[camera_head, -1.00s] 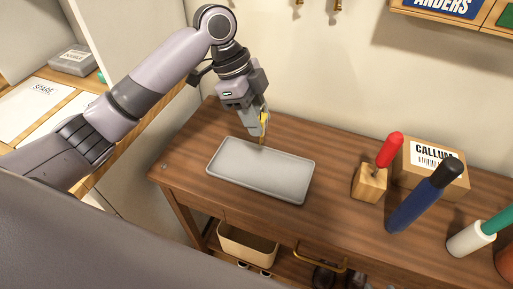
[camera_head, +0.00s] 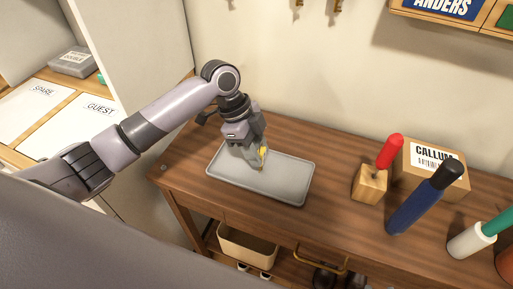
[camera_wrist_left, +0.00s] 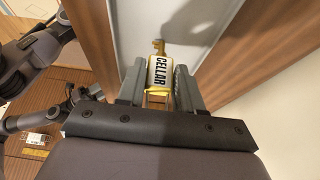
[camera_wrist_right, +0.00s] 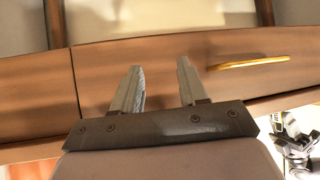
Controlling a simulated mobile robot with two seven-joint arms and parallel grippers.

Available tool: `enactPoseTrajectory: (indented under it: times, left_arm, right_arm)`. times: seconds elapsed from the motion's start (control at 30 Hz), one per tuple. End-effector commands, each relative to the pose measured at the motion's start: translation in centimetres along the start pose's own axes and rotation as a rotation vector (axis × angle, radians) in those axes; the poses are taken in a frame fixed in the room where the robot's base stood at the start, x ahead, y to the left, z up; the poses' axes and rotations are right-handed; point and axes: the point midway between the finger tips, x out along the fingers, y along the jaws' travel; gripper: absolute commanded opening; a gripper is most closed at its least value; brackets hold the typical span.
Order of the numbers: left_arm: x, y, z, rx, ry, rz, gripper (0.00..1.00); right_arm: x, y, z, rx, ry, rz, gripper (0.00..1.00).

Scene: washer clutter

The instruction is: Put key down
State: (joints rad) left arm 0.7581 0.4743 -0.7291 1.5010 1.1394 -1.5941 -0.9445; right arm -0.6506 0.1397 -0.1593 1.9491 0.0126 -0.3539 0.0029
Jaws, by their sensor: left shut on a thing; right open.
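My left gripper (camera_head: 258,163) points down over the grey tray (camera_head: 290,190) on the wooden table. It is shut on a yellow key with a white tag reading CELLAR. In the left wrist view the key (camera_wrist_left: 159,47) sticks out past the fingertips, and its tag (camera_wrist_left: 160,72) sits between the two fingers. In the head view only a bit of yellow shows at the fingertips, low over the tray; I cannot tell whether the key touches it. My right gripper (camera_wrist_right: 160,85) is open and empty, facing the table's front; it is not in the head view.
On the table's right stand a red-handled tool in a wooden block (camera_head: 370,184), a box labelled CALLUM (camera_head: 425,160), a blue tool with a black top (camera_head: 420,200) and a white-and-green item (camera_head: 470,239). Table between tray and block is clear. A drawer handle (camera_wrist_right: 248,63) faces my right gripper.

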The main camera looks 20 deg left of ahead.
Motion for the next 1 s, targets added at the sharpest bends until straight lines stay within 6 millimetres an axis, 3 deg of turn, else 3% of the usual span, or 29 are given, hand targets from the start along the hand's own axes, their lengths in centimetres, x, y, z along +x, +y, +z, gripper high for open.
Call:
enactPoseTrajectory:
  times: [0.07, 0.1, 0.17, 0.57, 1.0]
  left_arm:
    - [0.3, 0.0, 0.1, 0.000, 0.000, 0.001, 0.06]
    - [0.2, 0.0, 0.1, 0.000, 0.000, 0.001, 0.45]
    - [0.2, 0.0, 0.1, 0.000, 0.000, 0.001, 0.61]
    - [-0.6, -0.1, 0.0, -0.001, 0.000, -0.001, 0.61]
    - [-9.3, -0.1, 0.0, 0.000, -0.001, -0.002, 0.61]
  right_arm:
    - [0.0, 0.0, 0.0, 0.000, 0.000, 0.000, 0.43]
    - [0.0, 0.0, 0.0, 0.000, 0.000, 0.000, 0.43]
    - [0.0, 0.0, 0.0, 0.000, 0.000, 0.000, 0.43]
    - [0.0, 0.0, -0.1, 0.000, 0.001, 0.000, 0.43]
    - [0.0, 0.0, -0.1, 0.000, 0.001, 0.000, 0.43]
